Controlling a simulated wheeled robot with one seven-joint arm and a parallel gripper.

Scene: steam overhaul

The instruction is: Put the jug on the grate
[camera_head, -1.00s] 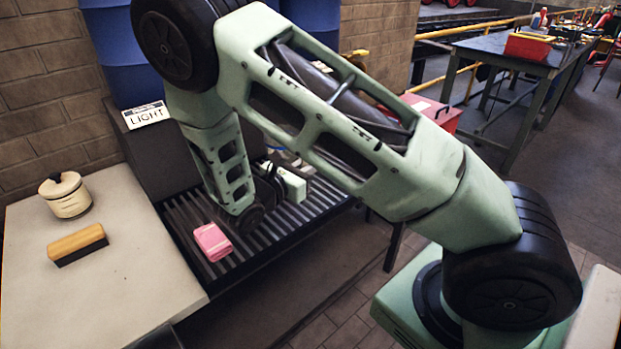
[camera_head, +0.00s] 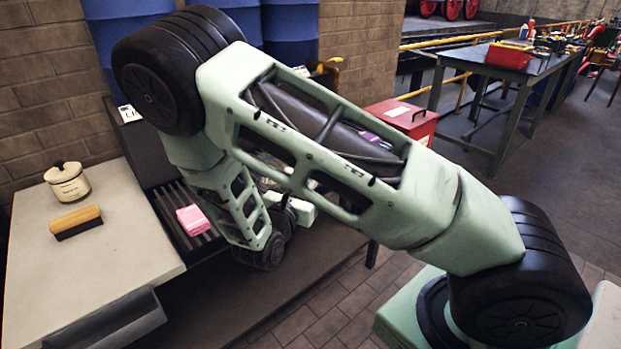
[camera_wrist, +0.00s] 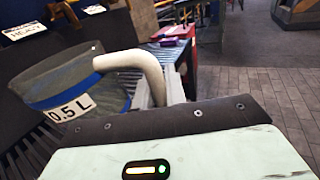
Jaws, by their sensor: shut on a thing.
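The jug (camera_wrist: 70,82) is grey with a blue band, a "0.5 L" label and a cream handle (camera_wrist: 140,62). It shows in the wrist view, slightly tilted in the picture. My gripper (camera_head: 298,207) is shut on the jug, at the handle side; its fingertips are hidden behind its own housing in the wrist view. In the head view my arm hides the jug. The slatted dark grate (camera_head: 172,216) lies left of my gripper, partly behind my arm. Slats also show behind and below the jug in the wrist view; I cannot tell whether its base touches them.
A pink block (camera_head: 193,220) lies on the grate. A pale counter (camera_head: 120,255) at left bears a lidded canister (camera_head: 67,183) and a wooden brush (camera_head: 76,221). Blue drums (camera_head: 290,30) stand behind. A red box (camera_head: 402,118) stands beyond my arm. Paved floor at front is clear.

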